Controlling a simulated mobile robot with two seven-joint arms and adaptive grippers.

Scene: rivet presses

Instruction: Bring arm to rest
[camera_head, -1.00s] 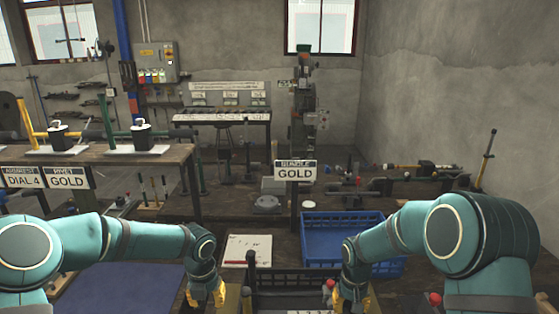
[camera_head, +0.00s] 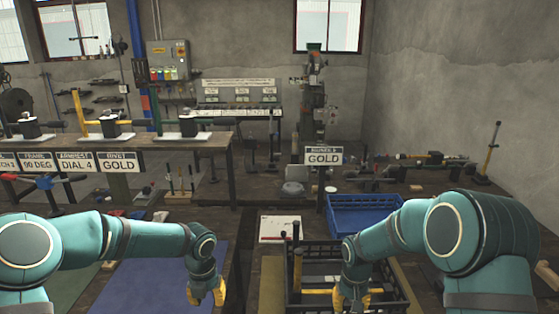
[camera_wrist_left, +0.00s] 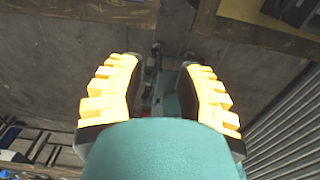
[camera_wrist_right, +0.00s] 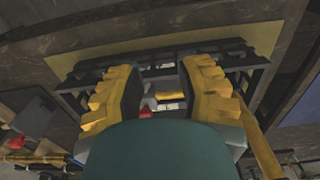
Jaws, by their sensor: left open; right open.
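My left gripper (camera_head: 207,292) has yellow fingers and hangs at the end of the teal left arm, in front of the blue mat. In the left wrist view its fingers (camera_wrist_left: 158,90) are spread with nothing between them. My right gripper (camera_head: 351,298) hangs over the black crate (camera_head: 402,298) in the head view. In the right wrist view its yellow fingers (camera_wrist_right: 160,90) are apart, with crate parts showing behind the gap. Both arms are bent forward at the lower part of the head view.
A blue crate (camera_head: 372,203) stands behind the black crate. A white sheet (camera_head: 280,229) lies left of it. A sign reading GOLD (camera_head: 323,156) stands on a post. A bench (camera_head: 190,142) with several presses is at the left. A blue mat (camera_head: 150,290) lies below the left arm.

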